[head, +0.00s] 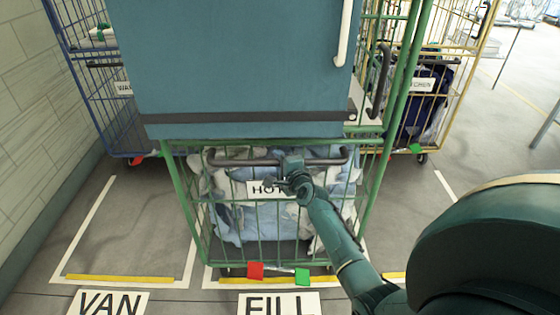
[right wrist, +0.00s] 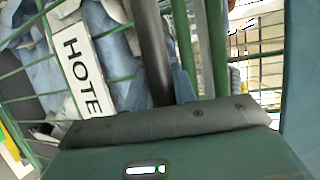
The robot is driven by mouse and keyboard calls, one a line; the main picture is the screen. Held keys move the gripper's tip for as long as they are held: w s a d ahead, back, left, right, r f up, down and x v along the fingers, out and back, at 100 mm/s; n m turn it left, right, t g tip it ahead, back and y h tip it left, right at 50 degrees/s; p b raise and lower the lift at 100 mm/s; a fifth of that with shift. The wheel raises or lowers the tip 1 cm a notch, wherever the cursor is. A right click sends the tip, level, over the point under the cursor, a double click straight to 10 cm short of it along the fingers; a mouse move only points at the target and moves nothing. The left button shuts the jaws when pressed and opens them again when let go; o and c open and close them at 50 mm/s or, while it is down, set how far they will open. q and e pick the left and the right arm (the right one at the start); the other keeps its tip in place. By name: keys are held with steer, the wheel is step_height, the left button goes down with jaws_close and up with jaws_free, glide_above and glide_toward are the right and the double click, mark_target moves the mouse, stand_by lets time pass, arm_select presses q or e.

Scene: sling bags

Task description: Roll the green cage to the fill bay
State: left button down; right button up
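The green cage (head: 178,190) stands upright in front of me, with blue and white linen inside and a sign (head: 268,188) starting "HOT". Its base is behind the FILL floor label (head: 280,304), within the floor markings of the fill bay (head: 225,284) as far as I can see. My right gripper (head: 291,168) is at the middle of the cage's dark handle bar (head: 235,162) and appears shut on it. The bar (right wrist: 152,45) runs down to the gripper in the right wrist view, where the fingertips are mostly hidden. My left gripper is not in view.
A blue cage (head: 98,75) stands at the back left, a yellow cage (head: 462,75) at the back right. The VAN bay (head: 120,278) is empty. A wall (head: 35,110) runs along the left.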

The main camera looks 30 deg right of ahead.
steer(key=shift+o, duration=1.4)
steer(key=shift+s+a, duration=0.15)
steer(key=shift+s, duration=0.1)
steer(key=shift+o, duration=0.4)
steer(key=shift+w, duration=0.1)
steer(key=shift+r, duration=0.1)
steer(key=p+v, duration=0.1)
steer(key=v, duration=1.2)
steer(key=shift+f, duration=0.2)
steer(key=s+a+f+n+g+y, duration=0.2)
steer(key=s+a+f+n, duration=0.2)
steer(key=s+a+n, duration=0.5)
steer(key=s+a+f+n+g+y, duration=0.3)
steer(key=s+a+f+n, duration=0.2)
steer(key=s+a+n, duration=0.5)
steer(key=a+n, duration=0.2)
steer(key=n, duration=0.2)
steer(key=shift+a+n+y, duration=0.3)
steer(key=shift+a, duration=0.05)
